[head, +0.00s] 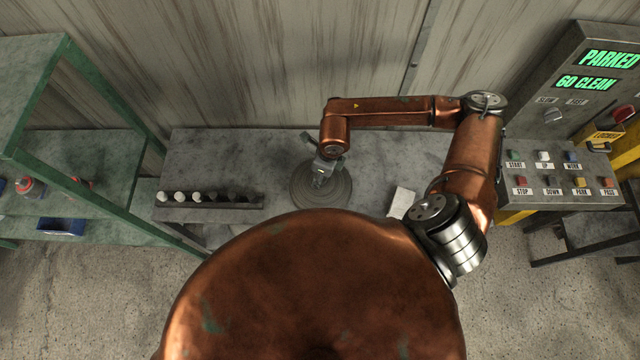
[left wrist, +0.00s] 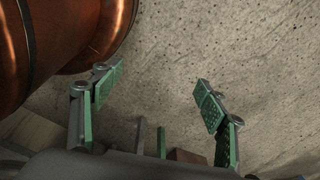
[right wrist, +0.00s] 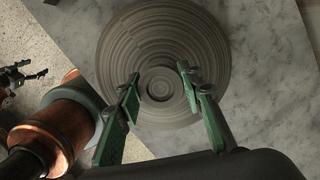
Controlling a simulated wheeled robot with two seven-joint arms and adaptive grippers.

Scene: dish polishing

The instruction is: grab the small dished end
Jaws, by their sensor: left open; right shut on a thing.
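The small dished end (head: 301,190) is a grey round piece with concentric rings, lying on the bench near its middle. It fills the upper middle of the right wrist view (right wrist: 120,48), with a small round boss at its centre. My right gripper (head: 321,174) is over its centre. In the right wrist view the fingers (right wrist: 159,77) stand on both sides of the central boss, shut on the dished end. My left gripper (left wrist: 158,79) is open and empty in the left wrist view, with floor behind it; it does not show in the head view.
A rack of white and dark pegs (head: 208,199) stands left of the dished end on the bench (head: 240,150). A white card (head: 403,201) lies to the right. A green shelf (head: 90,150) stands left, a button panel (head: 560,172) right. The wall closes off the back.

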